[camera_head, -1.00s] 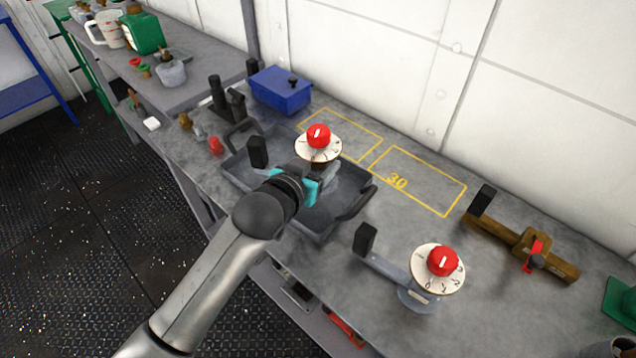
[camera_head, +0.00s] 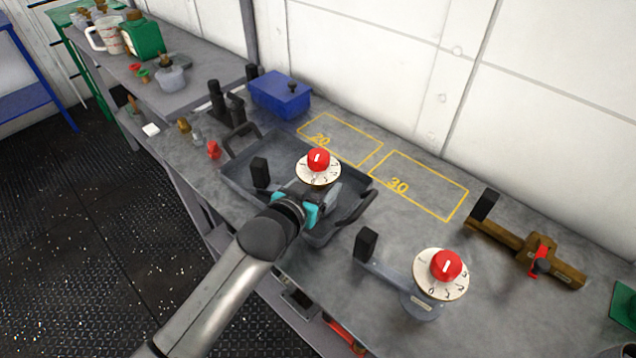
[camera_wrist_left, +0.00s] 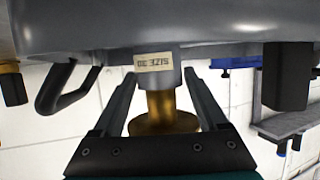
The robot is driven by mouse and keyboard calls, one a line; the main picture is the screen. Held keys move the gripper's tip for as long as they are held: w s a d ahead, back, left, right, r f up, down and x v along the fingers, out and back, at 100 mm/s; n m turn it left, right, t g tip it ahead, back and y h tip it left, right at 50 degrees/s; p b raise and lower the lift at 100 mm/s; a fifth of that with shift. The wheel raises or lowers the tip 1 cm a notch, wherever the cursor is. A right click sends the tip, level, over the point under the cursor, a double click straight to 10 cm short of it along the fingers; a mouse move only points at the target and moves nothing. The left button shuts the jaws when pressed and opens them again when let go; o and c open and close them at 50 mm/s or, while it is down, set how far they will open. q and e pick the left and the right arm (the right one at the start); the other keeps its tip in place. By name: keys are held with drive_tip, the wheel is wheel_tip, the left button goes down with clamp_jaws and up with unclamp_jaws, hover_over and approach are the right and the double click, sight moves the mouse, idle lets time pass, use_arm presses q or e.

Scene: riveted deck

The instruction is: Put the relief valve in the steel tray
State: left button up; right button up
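A grey valve with a red knob and white dial (camera_head: 318,169) is over the grey steel tray (camera_head: 240,183). A similar valve (camera_head: 443,275) stands on the bench, nearer and to the right. I take the dial valve over the tray for the relief valve. My left gripper (camera_head: 308,208) is shut on it. In the left wrist view, the fingers (camera_wrist_left: 160,78) flank a grey neck with a small "SIZE" label (camera_wrist_left: 154,62) and a brass part (camera_wrist_left: 160,112). The valve's underside is hidden, so I cannot tell whether it touches the tray floor. My right gripper is out of view.
A blue box (camera_head: 280,93) and black fittings (camera_head: 226,105) stand behind the tray. Yellow outlines marked 20 (camera_head: 321,139) and 30 (camera_head: 398,186) are empty. A brass valve with a red lever (camera_head: 530,249) lies at right. The wall borders the bench's back.

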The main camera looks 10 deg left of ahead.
use_arm(q)
drive_tip(key=shift+o, duration=1)
drive_tip(key=shift+s+r, duration=0.2)
drive_tip(key=shift+r, duration=0.05)
drive_tip(key=p+v, duration=0.2)
drive_tip(key=v, duration=0.9)
drive_tip(key=shift+s+p, duration=0.2)
drive_tip(key=shift+p, duration=0.1)
